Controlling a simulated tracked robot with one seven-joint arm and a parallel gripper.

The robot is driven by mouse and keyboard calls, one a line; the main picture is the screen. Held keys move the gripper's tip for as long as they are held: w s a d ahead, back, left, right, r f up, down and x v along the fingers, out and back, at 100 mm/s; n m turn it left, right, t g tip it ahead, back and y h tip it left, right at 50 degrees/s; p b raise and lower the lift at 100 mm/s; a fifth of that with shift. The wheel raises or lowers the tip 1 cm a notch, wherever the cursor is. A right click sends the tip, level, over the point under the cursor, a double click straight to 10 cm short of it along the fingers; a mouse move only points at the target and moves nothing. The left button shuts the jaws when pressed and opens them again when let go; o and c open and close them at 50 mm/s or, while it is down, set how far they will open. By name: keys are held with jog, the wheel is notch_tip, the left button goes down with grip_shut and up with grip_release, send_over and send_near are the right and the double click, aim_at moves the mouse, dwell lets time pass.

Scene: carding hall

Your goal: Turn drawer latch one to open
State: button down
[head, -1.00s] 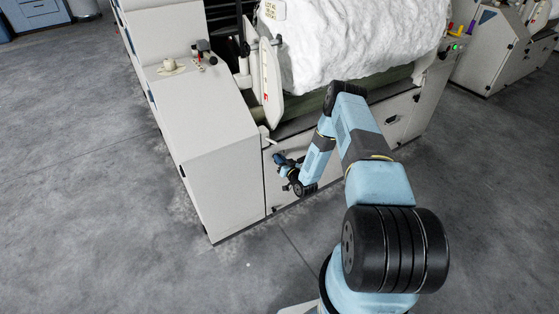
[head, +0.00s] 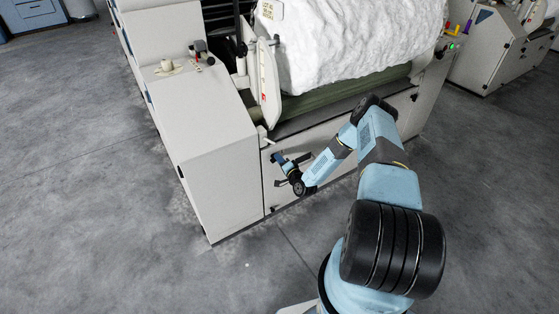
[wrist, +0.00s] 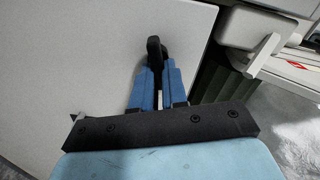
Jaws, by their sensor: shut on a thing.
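A black latch (wrist: 155,48) stands out from the pale front panel (wrist: 80,50) in the wrist view. My gripper (wrist: 158,76) has its two blue fingers closed around the latch's lower part; the latch's upper end shows above them. In the head view my gripper (head: 277,159) is at the left part of the machine's low front panel (head: 330,150). The latch itself cannot be made out there. The fingers hide part of the latch, so I cannot tell its exact turn.
A white roll of fleece (head: 350,40) lies above a green roller (head: 345,88) over the panel. A pale side cabinet (head: 215,150) stands left of my gripper. A small white lever (wrist: 262,52) juts out at upper right in the wrist view. The grey floor (head: 90,200) is clear.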

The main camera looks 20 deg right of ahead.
jog(key=m, duration=0.4)
jog(key=shift+d+f, duration=0.35)
jog(key=shift+d, duration=0.05)
jog(key=shift+a, duration=0.1)
jog(key=c, duration=1.5)
grip_release()
jog(key=shift+f, duration=0.1)
jog(key=o, duration=0.3)
jog(key=shift+a, duration=0.15)
jog(key=shift+o, duration=0.2)
jog(key=v, duration=1.3)
jog(key=shift+s, duration=0.35)
jog(key=shift+w, duration=0.1)
